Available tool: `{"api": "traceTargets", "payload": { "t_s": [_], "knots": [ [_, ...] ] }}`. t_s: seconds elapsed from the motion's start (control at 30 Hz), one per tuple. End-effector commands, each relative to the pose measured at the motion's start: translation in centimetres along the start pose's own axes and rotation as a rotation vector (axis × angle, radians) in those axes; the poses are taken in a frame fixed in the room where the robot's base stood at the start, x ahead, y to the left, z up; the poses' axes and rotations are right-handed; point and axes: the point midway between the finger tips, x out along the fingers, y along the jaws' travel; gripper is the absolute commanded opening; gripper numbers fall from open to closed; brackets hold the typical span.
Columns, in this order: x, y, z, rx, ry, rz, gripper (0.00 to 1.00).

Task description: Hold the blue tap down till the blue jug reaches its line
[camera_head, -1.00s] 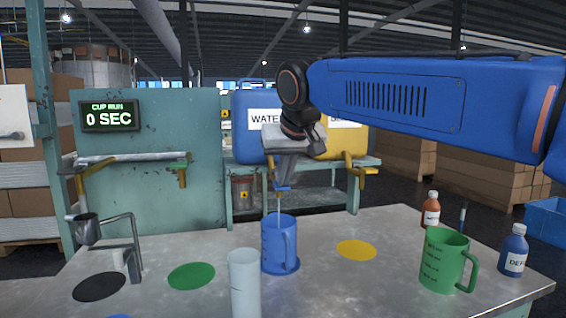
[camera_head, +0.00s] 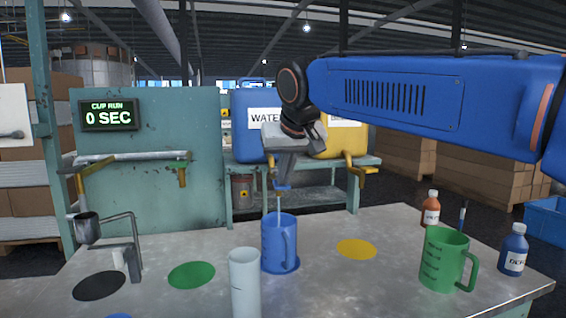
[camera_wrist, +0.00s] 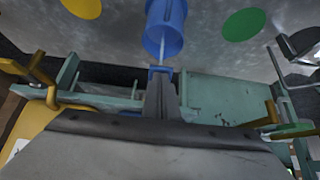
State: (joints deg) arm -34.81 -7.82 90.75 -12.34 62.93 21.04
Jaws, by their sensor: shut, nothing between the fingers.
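The blue jug (camera_head: 279,246) stands upright on a blue disc (camera_head: 291,268) on the bench, its handle toward the right. The blue tap (camera_head: 282,188) sits above it on the blue water tank (camera_head: 250,140). A thin stream runs from the tap into the jug. My gripper (camera_head: 287,172) is shut and empty, its tips down on the tap. In the wrist view the tap's blue lever (camera_wrist: 160,72) shows at the fingertips, with the stream and the blue jug (camera_wrist: 164,30) beyond. The water level and the line inside the jug cannot be made out.
A green jug (camera_head: 445,259) and bottles (camera_head: 513,252) stand at the right. Green (camera_head: 191,275), black (camera_head: 99,286) and yellow (camera_head: 357,249) discs lie bare. The display (camera_head: 109,115) reads 0 SEC.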

Motion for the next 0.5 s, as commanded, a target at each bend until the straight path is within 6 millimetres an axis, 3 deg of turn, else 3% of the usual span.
{"api": "traceTargets", "payload": {
  "t_s": [0.5],
  "knots": [
    [-1.2, 0.0, -0.9, 0.0, 0.0, 0.0, 0.0]
  ]
}}
